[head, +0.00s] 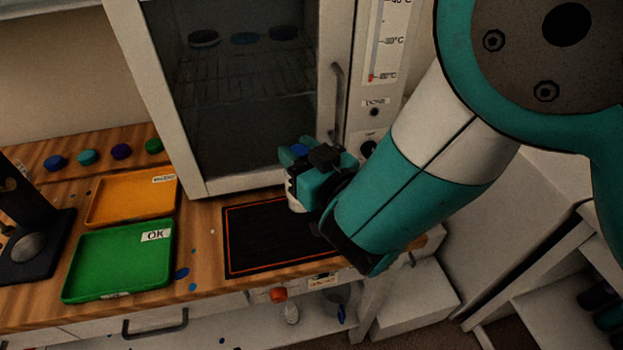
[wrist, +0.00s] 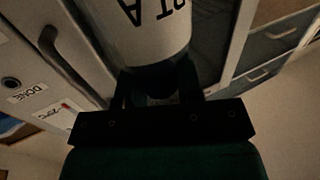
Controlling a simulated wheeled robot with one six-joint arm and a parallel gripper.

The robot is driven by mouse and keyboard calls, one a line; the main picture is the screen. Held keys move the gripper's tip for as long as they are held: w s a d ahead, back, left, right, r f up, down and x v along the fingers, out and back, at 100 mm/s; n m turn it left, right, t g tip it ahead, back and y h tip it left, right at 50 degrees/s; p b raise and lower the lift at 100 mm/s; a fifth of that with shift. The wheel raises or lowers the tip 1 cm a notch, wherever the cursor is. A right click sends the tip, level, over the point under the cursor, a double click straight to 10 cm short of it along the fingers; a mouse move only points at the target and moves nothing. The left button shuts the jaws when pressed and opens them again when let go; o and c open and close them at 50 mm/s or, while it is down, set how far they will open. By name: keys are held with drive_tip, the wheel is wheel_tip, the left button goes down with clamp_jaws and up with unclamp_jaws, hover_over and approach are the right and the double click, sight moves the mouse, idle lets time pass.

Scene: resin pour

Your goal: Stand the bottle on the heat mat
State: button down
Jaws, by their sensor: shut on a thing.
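The heat mat (head: 262,262) is a black rectangle with an orange border line, lying flat on the wooden bench in front of the glass-doored cabinet. My gripper (head: 312,178) is above the mat's right part in the head view. In the wrist view my gripper (wrist: 160,88) is shut on the bottle (wrist: 150,40), which is white with large black lettering, partly cut off, ending in "RT A". In the head view the bottle is mostly hidden by my gripper; only a small whitish part shows at the gripper's left. I cannot tell whether it touches the mat.
A green tray (head: 120,262) marked OK and an orange tray (head: 130,197) lie left of the mat. The cabinet (head: 250,100) stands close behind it. Several coloured discs line the bench's back left. A dark stand (head: 30,235) is at far left.

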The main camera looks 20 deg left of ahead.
wheel_tip(320, 180, down, 7)
drive_tip(key=b, duration=0.5)
drive_tip(key=shift+f+b, duration=0.1)
drive_tip(key=shift+b, duration=0.3)
drive_tip(key=c, duration=0.8)
unclamp_jaws()
drive_tip(key=shift+o, duration=0.2)
